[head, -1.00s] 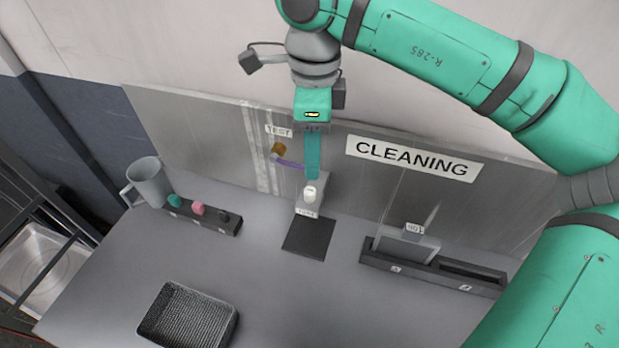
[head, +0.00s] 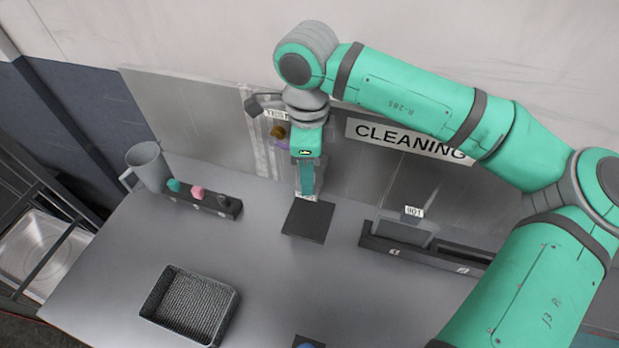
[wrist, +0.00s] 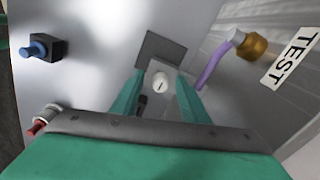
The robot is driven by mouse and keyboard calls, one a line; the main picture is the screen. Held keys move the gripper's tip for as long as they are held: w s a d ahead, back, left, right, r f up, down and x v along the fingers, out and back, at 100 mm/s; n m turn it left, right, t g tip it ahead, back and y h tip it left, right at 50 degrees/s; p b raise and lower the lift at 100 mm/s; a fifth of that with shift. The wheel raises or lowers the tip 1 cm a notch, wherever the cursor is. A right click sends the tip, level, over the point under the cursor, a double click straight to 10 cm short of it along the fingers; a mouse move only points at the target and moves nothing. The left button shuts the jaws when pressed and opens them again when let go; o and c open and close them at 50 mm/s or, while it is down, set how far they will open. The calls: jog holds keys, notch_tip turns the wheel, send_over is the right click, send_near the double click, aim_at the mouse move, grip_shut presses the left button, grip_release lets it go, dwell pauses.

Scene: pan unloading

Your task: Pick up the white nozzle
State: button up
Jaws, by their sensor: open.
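The white nozzle (wrist: 160,83) shows in the wrist view as a small round white top with a dark slit, on a grey stand (wrist: 172,72). My gripper (wrist: 161,77) is open, with one teal finger on each side of the nozzle in that view. I cannot tell whether the fingertips are down at its height or touching it. In the head view my gripper (head: 306,193) points down over the labelled stand (head: 309,200) and hides the nozzle.
A rack (head: 215,205) with teal, pink and black nozzles and a grey jug (head: 149,167) stand left. A mesh tray (head: 188,305) is in front. A slotted dark holder (head: 425,250) lies right. A brass fitting (wrist: 252,45) is nearby.

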grip_shut()
dwell(0.3)
